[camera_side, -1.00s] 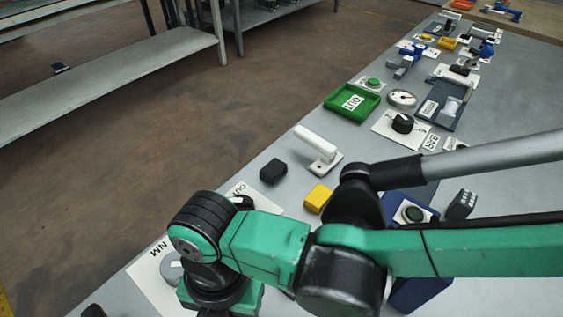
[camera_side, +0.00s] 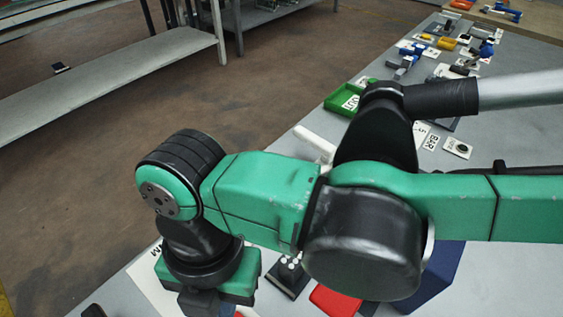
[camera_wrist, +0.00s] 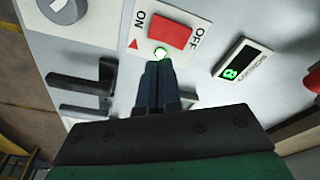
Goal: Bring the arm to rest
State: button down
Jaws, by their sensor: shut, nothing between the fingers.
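In the wrist view my gripper (camera_wrist: 156,72) is shut and empty, its two fingers side by side. In the side view my green and black arm fills the lower middle, and the fingers are hidden.
In the wrist view a small display (camera_wrist: 242,60) with a green digit is at right, and black handles (camera_wrist: 82,83) are at left. In the side view a green tray (camera_side: 346,99) and white lever (camera_side: 314,141) are partly behind my arm. Smaller parts crowd the far bench.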

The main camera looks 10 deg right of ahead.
jog(key=w+d+r+m+t+y, duration=0.1)
jog(key=w+d+r+m+t, duration=0.15)
jog(key=w+d+m, duration=0.5)
jog(key=w+d+r+m+t+y, duration=0.15)
jog(key=w+d+r+m, duration=0.3)
jog(key=d+m, duration=0.6)
jog(key=s+d+m+t+h, duration=0.1)
jog(key=d+m+t, duration=0.1)
jog(key=d+m, duration=0.5)
jog(key=s+d+f+m+t+h, duration=0.1)
jog(key=d+m+t+h, duration=0.1)
jog(key=d+m, duration=0.6)
jog(key=d+t, duration=0.1)
jog(key=d, duration=0.4)
jog(key=shift+d+f, duration=0.15)
jog(key=shift+f, duration=0.15)
